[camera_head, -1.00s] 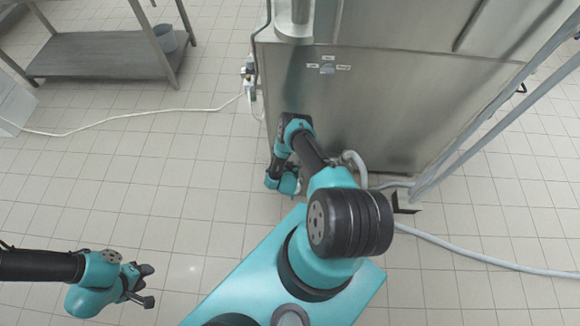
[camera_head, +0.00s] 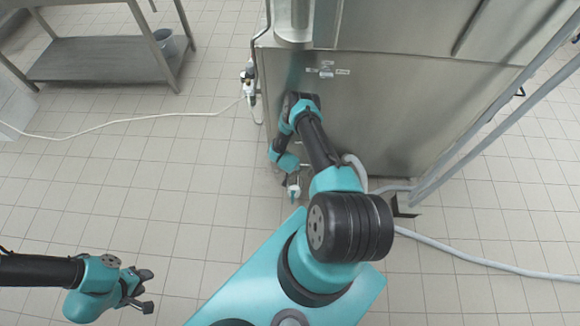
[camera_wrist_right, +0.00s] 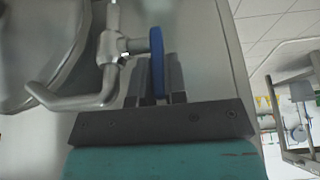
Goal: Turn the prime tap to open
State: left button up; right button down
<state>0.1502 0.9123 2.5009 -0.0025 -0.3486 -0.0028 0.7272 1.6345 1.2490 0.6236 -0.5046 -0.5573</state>
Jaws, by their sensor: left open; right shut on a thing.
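The tap (camera_wrist_right: 112,44) shows in the right wrist view as a grey metal valve with a bent pipe and a blue handle (camera_wrist_right: 157,60). My right gripper (camera_wrist_right: 159,82) has one finger on each side of the blue handle and is shut on it. In the head view the tap (camera_head: 293,190) is a small light piece with a blue part, low at the front of the steel machine; my right wrist hides some of it. My left gripper (camera_head: 146,289) is open and empty above the floor at the lower left, far from the tap.
The steel machine (camera_head: 390,110) fills the back right, with a small labelled switch (camera_head: 327,71) on its front. A grey hose (camera_head: 480,256) runs over the floor at right. A steel table (camera_head: 100,58) stands at the back left.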

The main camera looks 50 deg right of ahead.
jog(key=shift+w+d+g+y, duration=0.1)
jog(key=shift+d+g+y, duration=0.05)
jog(key=shift+g+y, duration=0.15)
dwell(0.5)
jog(key=c, duration=1.2)
grip_release()
jog(key=shift+o, duration=0.2)
jog(key=v, duration=1.7)
jog(key=shift+r, duration=0.2)
